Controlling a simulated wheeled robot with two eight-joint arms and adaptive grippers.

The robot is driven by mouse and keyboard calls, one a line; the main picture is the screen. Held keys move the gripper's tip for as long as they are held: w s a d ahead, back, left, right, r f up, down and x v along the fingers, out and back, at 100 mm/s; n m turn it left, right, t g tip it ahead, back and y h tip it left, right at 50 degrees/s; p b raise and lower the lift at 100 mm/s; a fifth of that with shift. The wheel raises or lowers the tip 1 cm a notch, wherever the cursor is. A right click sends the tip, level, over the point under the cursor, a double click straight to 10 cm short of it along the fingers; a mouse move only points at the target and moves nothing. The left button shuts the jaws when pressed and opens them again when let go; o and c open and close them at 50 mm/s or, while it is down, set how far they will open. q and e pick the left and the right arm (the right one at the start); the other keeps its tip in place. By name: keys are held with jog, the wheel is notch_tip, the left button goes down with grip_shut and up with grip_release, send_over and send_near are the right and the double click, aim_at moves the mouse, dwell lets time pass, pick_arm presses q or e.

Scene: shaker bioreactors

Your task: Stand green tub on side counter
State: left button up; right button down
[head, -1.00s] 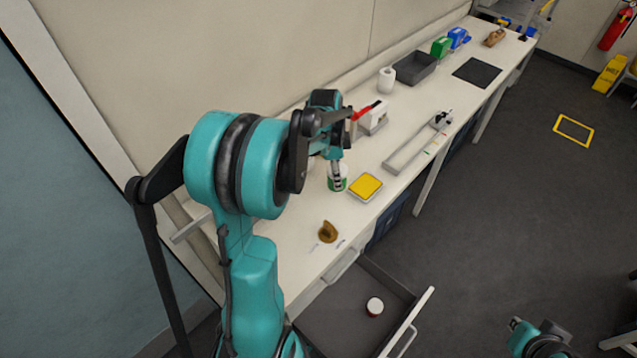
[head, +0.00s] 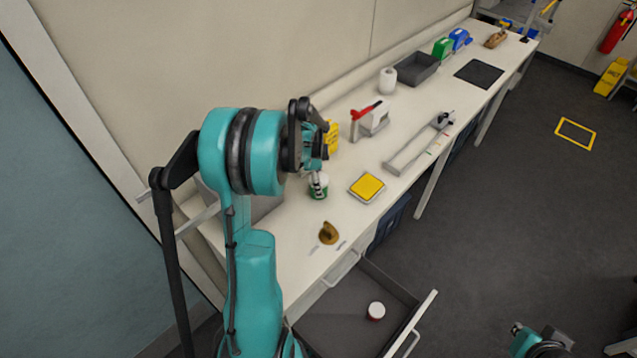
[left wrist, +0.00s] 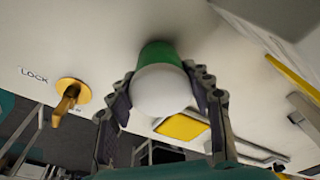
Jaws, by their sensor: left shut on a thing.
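The green tub with a white lid (head: 318,191) is at the side counter (head: 290,262), left of a yellow-topped pad. It looks upright; I cannot tell if its base touches the counter. My left gripper (head: 318,177) is shut on it from above. In the left wrist view, the two fingers (left wrist: 163,88) grip either side of the white lid, with the green body (left wrist: 158,52) beyond. My right gripper (head: 527,335) is low at the lower right, away from the counter; its fingers are not clear.
A yellow-topped pad (head: 367,187) and a brass latch (head: 328,233) are near the tub. A yellow box (head: 331,138) stands behind. An open drawer (head: 340,318) holds a white-lidded jar (head: 376,311). A red-handled device (head: 372,118) and a metal rail (head: 418,146) are farther along.

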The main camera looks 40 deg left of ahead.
pick_arm(q)
jog(key=shift+f, duration=0.2)
jog(key=o, duration=1.2)
